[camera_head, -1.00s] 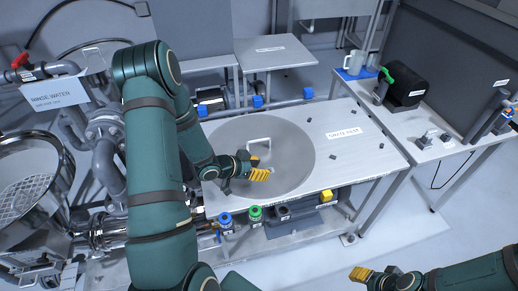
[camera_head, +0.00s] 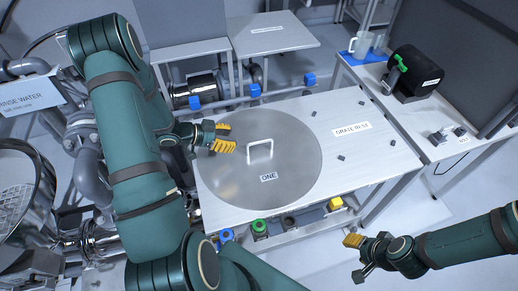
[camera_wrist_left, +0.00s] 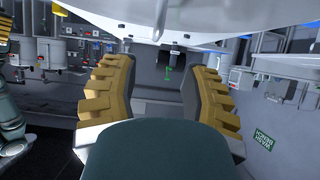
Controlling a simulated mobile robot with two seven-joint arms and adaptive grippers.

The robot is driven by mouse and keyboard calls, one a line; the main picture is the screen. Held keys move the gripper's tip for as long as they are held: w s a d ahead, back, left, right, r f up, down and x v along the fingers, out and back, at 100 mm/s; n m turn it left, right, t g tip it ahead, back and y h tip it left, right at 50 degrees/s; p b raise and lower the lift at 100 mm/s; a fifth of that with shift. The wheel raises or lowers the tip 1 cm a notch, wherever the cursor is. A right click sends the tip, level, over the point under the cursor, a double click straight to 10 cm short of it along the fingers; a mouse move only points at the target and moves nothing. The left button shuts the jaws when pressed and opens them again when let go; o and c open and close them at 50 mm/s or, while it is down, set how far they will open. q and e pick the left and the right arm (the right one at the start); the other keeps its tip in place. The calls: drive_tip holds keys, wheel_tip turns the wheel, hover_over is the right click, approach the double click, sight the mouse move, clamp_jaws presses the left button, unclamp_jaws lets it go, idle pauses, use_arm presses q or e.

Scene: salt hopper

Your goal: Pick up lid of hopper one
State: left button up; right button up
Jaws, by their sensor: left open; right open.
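The lid of hopper one (camera_head: 285,185) is a large round grey metal disc lying on the white table. It bears a label reading ONE and a pale arched handle (camera_head: 259,149) near its middle. My left gripper (camera_head: 225,138) is open and empty over the upper left part of the lid, a little left of the handle. My right gripper (camera_head: 356,256) is in front of the table at the lower right, away from the lid, with nothing in it.
The table (camera_head: 325,110) has a GRATE REST label and several small dark blocks to the lid's right. A side bench (camera_head: 430,115) holds a black machine (camera_head: 415,75) and cups. Pipes and a steel vessel crowd the left. Coloured valves sit below the table's front edge.

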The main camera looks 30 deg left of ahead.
sight(260, 142)
use_arm(q)
drive_tip(key=x, duration=0.6)
drive_tip(key=shift+w+d+f, duration=0.15)
drive_tip(key=shift+d+b+x, duration=0.25)
drive_tip(key=shift+b+x, duration=0.25)
drive_tip(key=shift+x, duration=2.25)
clamp_jaws()
drive_tip(key=shift+r, duration=0.25)
